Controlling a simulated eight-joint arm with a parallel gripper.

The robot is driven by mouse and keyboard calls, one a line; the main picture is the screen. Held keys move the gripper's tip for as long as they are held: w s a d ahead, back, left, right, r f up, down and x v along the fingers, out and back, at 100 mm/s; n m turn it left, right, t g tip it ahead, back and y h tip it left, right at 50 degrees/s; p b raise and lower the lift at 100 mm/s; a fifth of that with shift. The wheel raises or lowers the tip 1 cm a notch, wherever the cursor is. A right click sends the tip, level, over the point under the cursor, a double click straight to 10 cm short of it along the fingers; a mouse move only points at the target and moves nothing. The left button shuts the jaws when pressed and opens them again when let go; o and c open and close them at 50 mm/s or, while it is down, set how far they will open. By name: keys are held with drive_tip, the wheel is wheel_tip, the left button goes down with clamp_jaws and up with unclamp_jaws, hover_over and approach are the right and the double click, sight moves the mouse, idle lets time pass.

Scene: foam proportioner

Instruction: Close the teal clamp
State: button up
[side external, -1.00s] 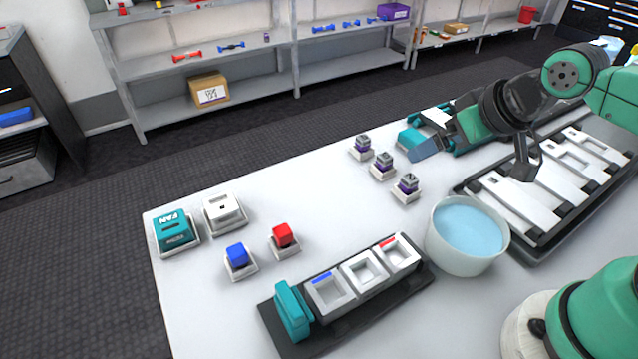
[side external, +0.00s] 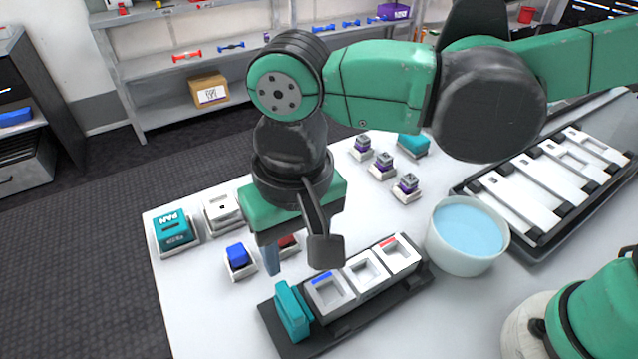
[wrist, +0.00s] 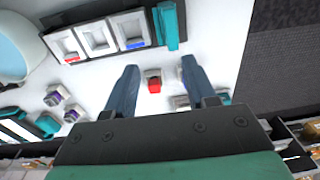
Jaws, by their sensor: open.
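The teal clamp (side external: 293,312) stands at the left end of a black tray (side external: 345,315), beside a row of three white square frames. In the wrist view the teal clamp (wrist: 168,26) is at the top, beyond my fingertips. My gripper (side external: 272,264) hangs above the table, behind the clamp and apart from it. In the wrist view my gripper (wrist: 160,68) is open and empty, with a red block (wrist: 153,82) showing below between its fingers. In the side view one finger is visible; the other is hidden.
A bowl of blue liquid (side external: 467,230) stands right of the tray. Several purple-grey pieces (side external: 382,167) sit at the back.

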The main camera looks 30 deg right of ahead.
sight(289, 299)
drive_tip(key=shift+s+a+f, duration=0.2)
drive_tip(key=shift+s+a, duration=0.1)
drive_tip(key=shift+a, duration=0.15)
drive_tip(key=shift+s+a+f, duration=0.2)
drive_tip(key=shift+s+a, duration=0.1)
drive_tip(key=shift+a, duration=0.15)
drive_tip(key=shift+f, duration=2.7)
clamp_jaws()
